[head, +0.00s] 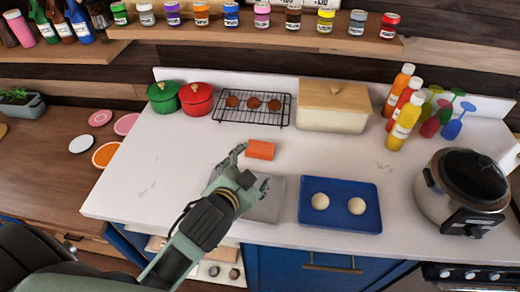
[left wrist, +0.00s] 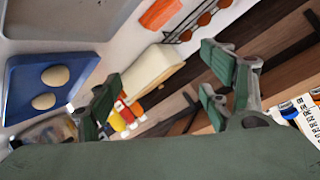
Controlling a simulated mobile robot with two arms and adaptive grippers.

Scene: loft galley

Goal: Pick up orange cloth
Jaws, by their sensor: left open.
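The orange cloth (head: 260,149) is a small folded block lying on the white counter, behind a grey tray. It also shows at the top edge of the left wrist view (left wrist: 160,13), partly cut off. My left gripper (head: 254,168) is open and empty, just in front of the cloth and over the back of the grey tray. One finger is close to the cloth's left end; I cannot tell whether they touch. The cloth is not between the fingers in the left wrist view (left wrist: 165,92). My right gripper is not in view.
The grey tray (head: 268,209) lies partly under my gripper. A blue tray (head: 340,222) with two dough balls is to its right. Behind stand a cooling rack (head: 250,121), a cream bread box (head: 333,119) and red and green pots. Bottles and a cooker are right. The counter's left is clear.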

